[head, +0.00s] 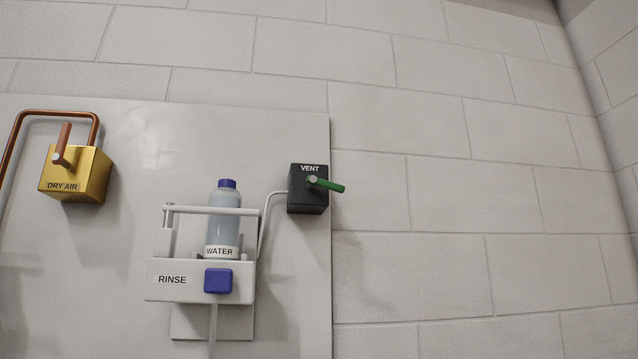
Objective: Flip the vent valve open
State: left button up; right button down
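The vent valve (308,198) is a dark box labelled VENT near the right edge of the wall panel. Its green lever (328,186) points to the right, tilted slightly downward from a round pale pivot. A thin pale tube runs from the left side of the box down toward the rinse unit. Neither of my grippers shows in the head view, and nothing touches the lever.
A brass DRY AIR valve (75,174) with a copper lever and copper pipe is at the left. A white RINSE unit (172,281) with a blue button (218,281) holds a WATER bottle (223,224). The block wall (480,190) right of the panel is bare.

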aim_at(311, 181)
jog(key=i+u, duration=0.2)
jog(key=i, duration=0.45)
jog(key=i+l+u, duration=0.2)
jog(key=i, duration=0.45)
jog(key=j, duration=0.1)
